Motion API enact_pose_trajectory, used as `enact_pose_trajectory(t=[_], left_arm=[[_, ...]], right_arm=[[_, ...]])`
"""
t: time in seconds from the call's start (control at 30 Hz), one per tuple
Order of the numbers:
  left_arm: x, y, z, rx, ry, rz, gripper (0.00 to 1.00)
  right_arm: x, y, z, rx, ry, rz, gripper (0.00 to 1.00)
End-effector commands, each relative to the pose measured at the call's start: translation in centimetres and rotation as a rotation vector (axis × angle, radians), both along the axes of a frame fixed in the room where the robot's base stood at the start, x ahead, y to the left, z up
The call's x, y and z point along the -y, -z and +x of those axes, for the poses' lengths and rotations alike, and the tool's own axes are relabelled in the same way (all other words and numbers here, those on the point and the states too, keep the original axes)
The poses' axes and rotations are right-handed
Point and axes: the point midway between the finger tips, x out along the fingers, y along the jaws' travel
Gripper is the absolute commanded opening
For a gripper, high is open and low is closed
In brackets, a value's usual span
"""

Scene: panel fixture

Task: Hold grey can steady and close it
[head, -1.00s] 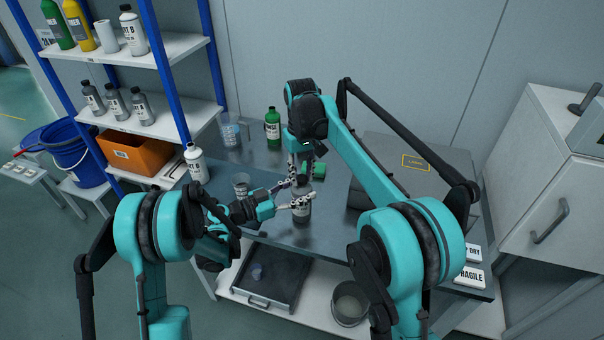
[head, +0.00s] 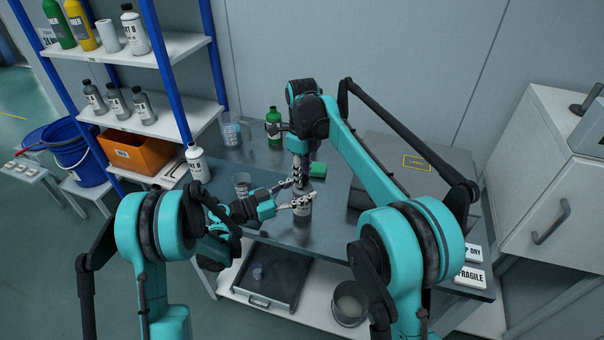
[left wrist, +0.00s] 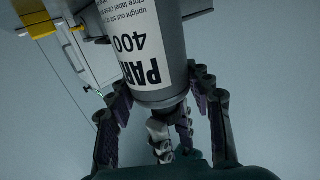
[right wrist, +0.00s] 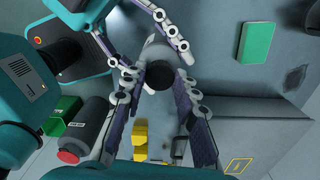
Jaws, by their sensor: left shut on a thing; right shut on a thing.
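The grey can (head: 303,208) stands upright on the bench near its front. Its white label shows in the left wrist view (left wrist: 135,45). My left gripper (head: 288,197) is shut around the can's side from the left. In the left wrist view its fingers (left wrist: 160,100) flank the can near its shoulder. My right gripper (head: 301,181) comes from above, directly over the can. In the right wrist view it is shut around a dark round cap (right wrist: 160,74) at the can's top. Whether the cap is fully seated is hidden.
A green block (head: 318,169) lies behind the can. A large grey case (head: 390,150) is on the right. A white bottle (head: 196,162) stands at the left edge.

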Motion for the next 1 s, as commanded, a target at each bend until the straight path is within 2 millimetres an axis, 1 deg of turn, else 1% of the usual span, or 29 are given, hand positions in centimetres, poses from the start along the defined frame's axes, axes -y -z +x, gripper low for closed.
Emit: enact_pose_trajectory(t=[0.03, 0.1, 0.2, 0.33, 0.43, 0.67, 0.7, 0.77, 0.8, 1.0], left_arm=[[0.06, 0.03, -0.07, 0.000, 0.002, 0.001, 0.00], [0.06, 0.03, -0.08, 0.000, 0.002, 0.001, 0.00], [0.06, 0.03, -0.08, 0.000, 0.002, 0.001, 0.00], [0.06, 0.03, -0.09, 0.000, 0.003, 0.001, 0.00], [0.06, 0.03, -0.09, 0.000, 0.003, 0.001, 0.00], [0.06, 0.03, -0.09, 0.000, 0.003, 0.001, 0.00], [0.06, 0.03, -0.09, 0.000, 0.003, 0.001, 0.00], [0.06, 0.03, -0.09, 0.000, 0.002, 0.001, 0.00], [0.05, 0.03, -0.08, 0.000, 0.002, 0.001, 0.00], [0.04, 0.02, -0.06, 0.000, 0.002, 0.001, 0.00]], right_arm=[[0.02, -0.01, 0.07, 0.002, 0.108, 0.001, 0.20], [0.05, 0.00, 0.09, 0.002, 0.269, 0.001, 0.20], [0.08, 0.01, 0.11, 0.002, 0.460, 0.001, 0.20], [0.10, 0.02, 0.11, 0.002, 0.609, 0.000, 0.20], [0.11, 0.02, 0.12, 0.003, 0.648, 0.000, 0.20], [0.12, 0.02, 0.13, 0.003, 0.651, 0.000, 0.20], [0.12, 0.02, 0.13, 0.003, 0.650, 0.000, 0.32], [0.13, 0.03, 0.12, 0.003, 0.650, 0.000, 0.47], [0.13, 0.03, 0.11, 0.003, 0.650, 0.000, 0.50], [0.10, 0.04, 0.09, 0.001, 0.649, -0.001, 0.50]])
